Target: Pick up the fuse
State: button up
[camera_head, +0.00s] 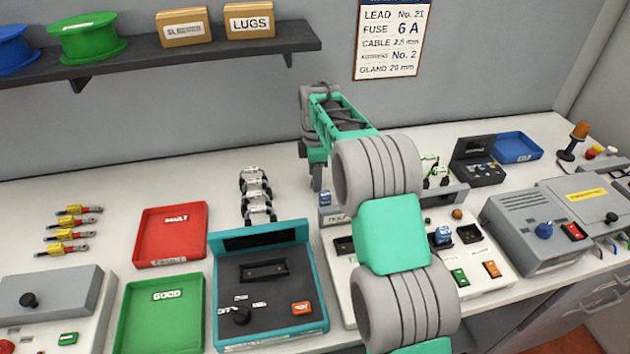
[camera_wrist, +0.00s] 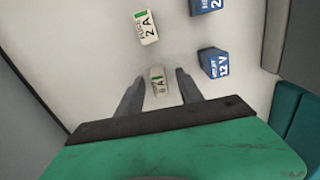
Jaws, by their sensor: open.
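In the wrist view, a small pale fuse (camera_wrist: 158,82) with a green mark and a label that appears to read 6 A lies on the white bench. My gripper (camera_wrist: 160,76) is open, with one finger on each side of this fuse and a visible gap. A second pale fuse (camera_wrist: 146,27), marked 2 A with a green stripe, lies further off. The fuses are not visible in the head view, where my arm covers much of that area. There my gripper (camera_head: 317,178) points down at the back of the bench. A wall card (camera_head: 391,38) reads FUSE 6 A.
Blue relay blocks (camera_wrist: 214,63) lie right of the fuses, one marked 12 V. A teal-framed tester (camera_head: 265,285), a red tray (camera_head: 170,235) and a green tray (camera_head: 160,315) stand left of my arm. A grey machine (camera_head: 530,225) and blue tray (camera_head: 517,147) are on the right.

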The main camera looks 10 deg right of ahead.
jog(key=shift+c, duration=0.3)
grip_shut()
jog(key=shift+r, duration=0.1)
